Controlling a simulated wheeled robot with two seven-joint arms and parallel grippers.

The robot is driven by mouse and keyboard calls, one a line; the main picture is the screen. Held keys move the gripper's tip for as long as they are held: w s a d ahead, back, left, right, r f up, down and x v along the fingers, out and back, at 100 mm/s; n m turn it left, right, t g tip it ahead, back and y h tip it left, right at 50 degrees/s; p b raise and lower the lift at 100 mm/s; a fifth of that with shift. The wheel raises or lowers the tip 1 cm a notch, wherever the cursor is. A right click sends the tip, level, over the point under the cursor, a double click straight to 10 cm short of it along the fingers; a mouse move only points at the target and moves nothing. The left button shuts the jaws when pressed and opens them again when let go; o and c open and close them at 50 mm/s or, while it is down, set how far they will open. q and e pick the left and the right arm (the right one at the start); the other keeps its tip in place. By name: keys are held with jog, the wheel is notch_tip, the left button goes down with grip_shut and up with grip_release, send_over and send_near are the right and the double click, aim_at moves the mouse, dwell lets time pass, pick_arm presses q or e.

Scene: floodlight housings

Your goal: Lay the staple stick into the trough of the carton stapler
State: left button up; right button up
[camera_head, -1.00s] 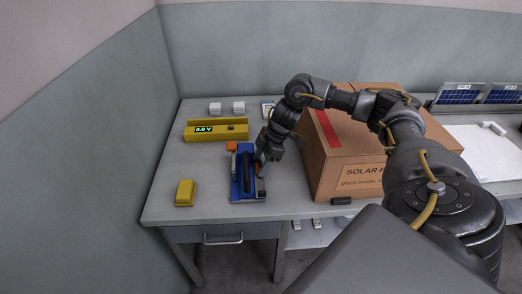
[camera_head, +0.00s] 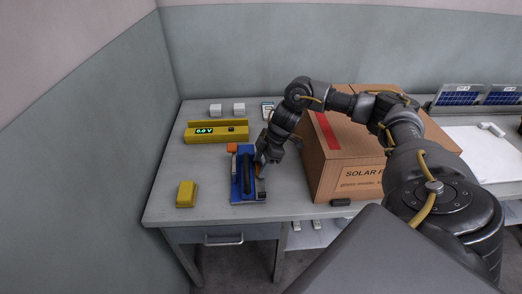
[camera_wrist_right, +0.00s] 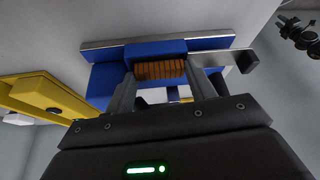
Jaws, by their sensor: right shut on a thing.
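The carton stapler (camera_head: 236,187) lies on the left part of the table, with a blue body, a dark bar along its top and an orange part at its far end. In the right wrist view its blue body (camera_wrist_right: 112,76) and metal edge fill the top. My right gripper (camera_head: 261,161) is over the stapler's right side. In the right wrist view the staple stick (camera_wrist_right: 160,70), copper-coloured and ribbed, sits between the fingertips (camera_wrist_right: 163,88), which are shut on it. It lies against the blue body; whether it rests in the trough I cannot tell. My left gripper is out of view.
A yellow meter (camera_head: 216,136) reading 0.0 V stands behind the stapler, and a yellow block (camera_head: 186,194) lies to its left. A large cardboard box (camera_head: 345,155) stands close on the right, behind my arm. Two small white blocks (camera_head: 239,107) are at the back.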

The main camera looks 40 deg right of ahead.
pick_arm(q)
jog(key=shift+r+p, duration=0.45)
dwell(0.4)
pick_arm(e)
jog(key=o, duration=1)
jog(key=shift+o, duration=0.2)
notch_tip(320, 180, up, 3)
jog(key=p, duration=0.3)
jog(key=shift+r, duration=0.1)
pick_arm(q)
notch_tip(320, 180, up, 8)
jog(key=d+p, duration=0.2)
jog(key=p, duration=0.3)
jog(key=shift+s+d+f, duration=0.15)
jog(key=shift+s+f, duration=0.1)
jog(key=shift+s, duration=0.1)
pick_arm(e)
notch_tip(320, 180, up, 4)
jog(key=shift+f, duration=0.1)
